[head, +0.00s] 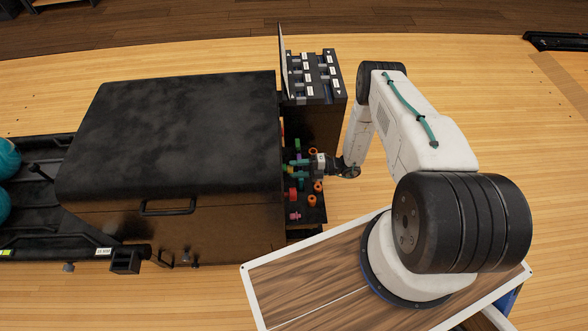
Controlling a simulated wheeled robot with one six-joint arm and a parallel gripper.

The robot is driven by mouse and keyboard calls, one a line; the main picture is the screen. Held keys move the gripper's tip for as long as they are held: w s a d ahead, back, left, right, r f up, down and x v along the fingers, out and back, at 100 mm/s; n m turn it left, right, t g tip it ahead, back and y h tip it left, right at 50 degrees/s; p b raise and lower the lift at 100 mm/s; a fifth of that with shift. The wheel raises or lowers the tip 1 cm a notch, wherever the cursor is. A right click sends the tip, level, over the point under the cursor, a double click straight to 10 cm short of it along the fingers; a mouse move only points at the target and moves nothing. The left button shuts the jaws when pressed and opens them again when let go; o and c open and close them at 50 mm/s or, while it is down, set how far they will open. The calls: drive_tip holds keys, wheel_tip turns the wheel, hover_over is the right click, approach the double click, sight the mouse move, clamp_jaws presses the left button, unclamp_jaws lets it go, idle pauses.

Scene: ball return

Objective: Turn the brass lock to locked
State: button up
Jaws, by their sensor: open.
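My gripper (298,168) is over a dark open tray (313,222) of small coloured pieces, at the right side of the large dark hooded housing. It is small in the view and looks empty, with its fingers open. It points left, towards the housing. I cannot make out a brass lock for certain. Small metal fittings (186,259) sit low on the housing's front, but they are too small to tell whether one is the lock or how it is turned. My gripper is apart from them.
The black-topped housing (175,140) has a dark handle (168,207) on its front. A labelled switch panel (315,75) stands behind the tray, with an upright plate (283,62) at its left. Teal balls (8,160) lie on the rack at far left.

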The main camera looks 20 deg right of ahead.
drive_tip(key=v, duration=0.6)
drive_tip(key=shift+d, duration=0.3)
